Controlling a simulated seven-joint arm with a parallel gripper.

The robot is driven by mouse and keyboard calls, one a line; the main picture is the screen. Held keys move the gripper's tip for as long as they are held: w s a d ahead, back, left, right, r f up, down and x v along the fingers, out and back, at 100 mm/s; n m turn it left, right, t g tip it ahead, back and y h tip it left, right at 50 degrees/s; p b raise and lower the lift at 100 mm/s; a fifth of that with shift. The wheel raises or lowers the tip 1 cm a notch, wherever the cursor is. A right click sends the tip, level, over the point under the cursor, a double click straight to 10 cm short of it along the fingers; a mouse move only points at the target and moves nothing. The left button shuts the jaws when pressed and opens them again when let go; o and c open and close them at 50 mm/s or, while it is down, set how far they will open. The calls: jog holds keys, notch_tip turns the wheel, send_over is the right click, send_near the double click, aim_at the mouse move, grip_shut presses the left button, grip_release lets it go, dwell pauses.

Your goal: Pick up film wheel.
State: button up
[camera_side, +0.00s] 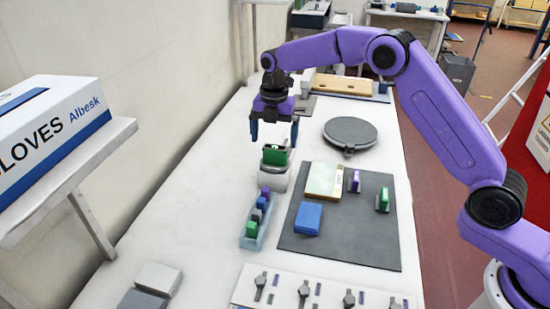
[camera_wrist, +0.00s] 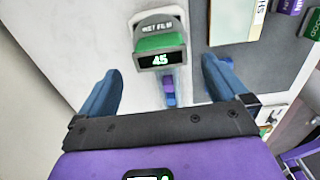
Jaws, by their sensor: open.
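A green and grey gauge marked "WET FILM", apparently the film wheel, shows in the wrist view (camera_wrist: 160,43) with a display reading 45. In the side view the green gauge (camera_side: 275,156) sits upright on a white round stand (camera_side: 274,180). My gripper (camera_side: 274,135) points down with its blue fingers spread and nothing between them. The fingertips are just above the gauge, one toward each side of it. In the wrist view my gripper (camera_wrist: 160,67) has its fingers left and right of the gauge, with gaps on both sides.
A pale blue tray (camera_side: 246,243) with several small coloured blocks stands in front of the stand. A dark mat (camera_side: 345,240) to the right carries a cream box, a blue block (camera_side: 307,218) and small purple and green items. A round grey disc (camera_side: 350,132) lies behind.

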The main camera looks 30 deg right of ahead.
aim_at(275, 147)
jog(key=shift+w+d+f, duration=0.1)
jog(key=shift+f, duration=1.55)
jog(key=shift+d+f, duration=0.1)
jog(key=shift+f, duration=1.5)
jog(key=shift+c, duration=0.3)
jog(key=c, duration=1.1)
